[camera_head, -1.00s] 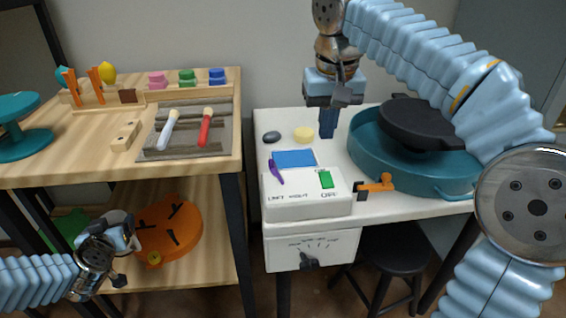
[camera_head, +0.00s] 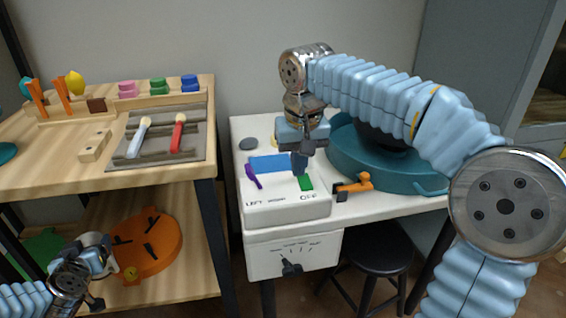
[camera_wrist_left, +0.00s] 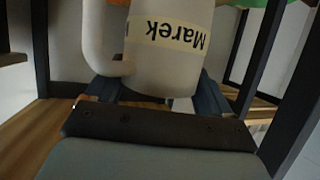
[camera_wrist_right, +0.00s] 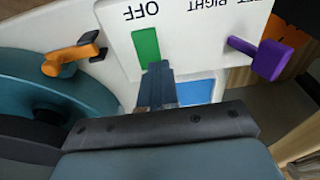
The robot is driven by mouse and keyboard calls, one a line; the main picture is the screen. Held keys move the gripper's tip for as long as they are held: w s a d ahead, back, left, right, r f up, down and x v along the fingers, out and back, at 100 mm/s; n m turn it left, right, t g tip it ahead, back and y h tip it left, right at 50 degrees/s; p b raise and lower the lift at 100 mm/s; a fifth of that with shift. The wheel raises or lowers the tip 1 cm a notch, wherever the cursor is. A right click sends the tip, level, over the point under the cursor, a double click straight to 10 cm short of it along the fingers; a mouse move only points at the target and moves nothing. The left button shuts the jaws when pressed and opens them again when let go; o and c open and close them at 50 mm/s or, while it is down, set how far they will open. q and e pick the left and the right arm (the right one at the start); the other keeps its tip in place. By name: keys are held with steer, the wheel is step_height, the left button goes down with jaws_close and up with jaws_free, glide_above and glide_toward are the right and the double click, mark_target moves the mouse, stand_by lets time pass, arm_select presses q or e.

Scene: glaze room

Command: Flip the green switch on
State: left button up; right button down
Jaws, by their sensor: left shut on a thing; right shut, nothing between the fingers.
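The green switch (camera_head: 306,183) sits on top of a white control box (camera_head: 285,208), beside the word OFF. It also shows in the right wrist view (camera_wrist_right: 146,46). My right gripper (camera_head: 300,168) is shut and empty, pointing down just behind the green switch. In the right wrist view its fingertips (camera_wrist_right: 158,70) are right beside the switch's near end; I cannot tell whether they touch. My left gripper (camera_head: 98,270) is low at the left, shut on a white mug (camera_wrist_left: 160,75) with a label reading Marek.
A purple lever (camera_head: 253,176) and a blue panel (camera_head: 268,163) are on the same box. An orange-handled lever (camera_head: 354,186) is at its right, in front of a teal basin (camera_head: 350,150). A wooden table (camera_head: 60,175) stands left. A black stool (camera_head: 383,250) is below.

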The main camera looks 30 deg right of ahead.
arm_select(q)
steer(key=shift+r+p, duration=0.35)
steer(key=shift+r, duration=0.15)
arm_select(e)
steer(key=shift+w+r, duration=0.1)
arm_select(q)
steer(key=shift+r+p, duration=0.55)
steer(key=shift+r, duration=0.05)
arm_select(e)
steer(key=shift+g, duration=0.3)
arm_select(q)
steer(key=shift+f+b, duration=0.4)
steer(key=shift+f, duration=0.05)
arm_select(e)
steer(key=shift+f, duration=0.35)
steer(key=shift+s+a+r, duration=0.15)
steer(key=shift+s+r, duration=0.2)
steer(key=shift+s, duration=0.35)
arm_select(q)
steer(key=shift+r, duration=0.1)
